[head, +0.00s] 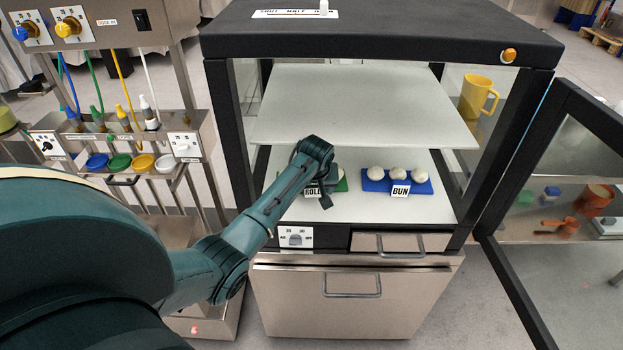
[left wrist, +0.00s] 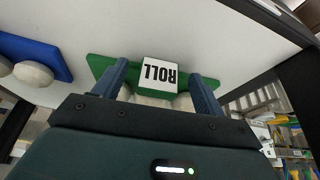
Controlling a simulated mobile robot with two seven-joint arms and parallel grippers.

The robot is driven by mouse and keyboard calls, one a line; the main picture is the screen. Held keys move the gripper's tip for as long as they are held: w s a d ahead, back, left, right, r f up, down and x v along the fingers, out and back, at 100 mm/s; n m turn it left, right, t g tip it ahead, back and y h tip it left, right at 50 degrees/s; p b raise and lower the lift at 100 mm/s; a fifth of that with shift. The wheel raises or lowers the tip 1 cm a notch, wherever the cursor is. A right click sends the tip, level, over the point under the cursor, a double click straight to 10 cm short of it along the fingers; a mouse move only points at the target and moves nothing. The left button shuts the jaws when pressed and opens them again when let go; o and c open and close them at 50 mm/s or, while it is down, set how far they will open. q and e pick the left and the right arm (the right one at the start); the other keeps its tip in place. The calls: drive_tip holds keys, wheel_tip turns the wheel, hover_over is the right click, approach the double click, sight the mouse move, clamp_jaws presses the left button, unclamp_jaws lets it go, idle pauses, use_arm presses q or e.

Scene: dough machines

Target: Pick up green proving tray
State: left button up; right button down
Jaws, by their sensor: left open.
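The green proving tray (head: 342,186) lies on the lower shelf of the glass-sided cabinet, mostly hidden behind my left gripper in the head view. Its white ROLL label (head: 313,191) faces out at the front. In the left wrist view the green tray (left wrist: 101,64) appears upside down, with the ROLL label (left wrist: 160,73) between the fingers and pale dough pieces partly hidden by the gripper. My left gripper (left wrist: 163,80) is open, its two fingers on either side of the label, close to the tray's front. My right gripper is not in view.
A blue tray (head: 372,185) with a BUN label and 3 dough balls lies just right of the green tray. The upper shelf (head: 360,110) hangs above. The cabinet door (head: 545,180) stands open on the right. A dispenser stand (head: 115,150) is on the left.

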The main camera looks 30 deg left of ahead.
use_arm(q)
drive_tip(key=shift+f, duration=0.55)
drive_tip(key=c, duration=1.2)
drive_tip(key=shift+w, duration=0.1)
drive_tip(key=shift+c, duration=0.3)
drive_tip(key=shift+r, duration=0.1)
